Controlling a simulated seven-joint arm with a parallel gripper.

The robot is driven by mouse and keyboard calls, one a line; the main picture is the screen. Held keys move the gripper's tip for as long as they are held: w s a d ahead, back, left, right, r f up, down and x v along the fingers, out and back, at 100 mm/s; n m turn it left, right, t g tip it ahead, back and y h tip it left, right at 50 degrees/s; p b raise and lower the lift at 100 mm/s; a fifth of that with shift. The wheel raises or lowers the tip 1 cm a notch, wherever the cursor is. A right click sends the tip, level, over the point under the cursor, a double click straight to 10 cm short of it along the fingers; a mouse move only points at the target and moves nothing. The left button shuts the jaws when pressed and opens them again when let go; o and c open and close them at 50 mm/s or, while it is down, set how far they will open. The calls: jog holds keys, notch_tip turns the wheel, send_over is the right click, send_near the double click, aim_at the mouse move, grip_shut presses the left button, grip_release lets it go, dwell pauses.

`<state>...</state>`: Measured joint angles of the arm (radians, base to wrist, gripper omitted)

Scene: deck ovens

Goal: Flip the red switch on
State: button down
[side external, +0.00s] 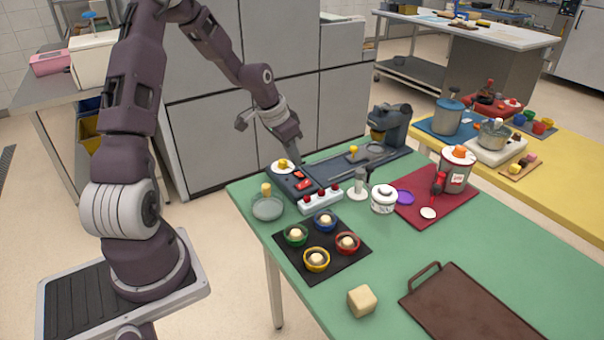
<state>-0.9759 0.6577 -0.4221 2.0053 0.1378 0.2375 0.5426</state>
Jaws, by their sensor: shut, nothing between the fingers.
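A dark panel (286,178) lies at the far left corner of the green table. Small red parts sit on it, one a little behind the other; the nearer red part (304,184) looks like a switch. Its on or off position is too small to tell. My gripper (297,150) points down over the panel, just above and behind the red parts. It is shut and empty. I cannot tell whether its tips touch anything.
A white box with red knobs (320,199) stands right in front of the panel. A grey machine (391,125) stands behind to the right. A black mat (290,240) with several colored bowls lies nearer.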

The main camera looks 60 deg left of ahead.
aim_at(304, 182)
jog(key=x, duration=0.7)
jog(key=shift+f, duration=0.25)
jog(key=shift+w, duration=0.1)
jog(key=shift+w+f+g, duration=0.15)
jog(key=shift+g, duration=0.15)
jog(key=shift+f, duration=0.15)
jog(key=shift+s, duration=0.3)
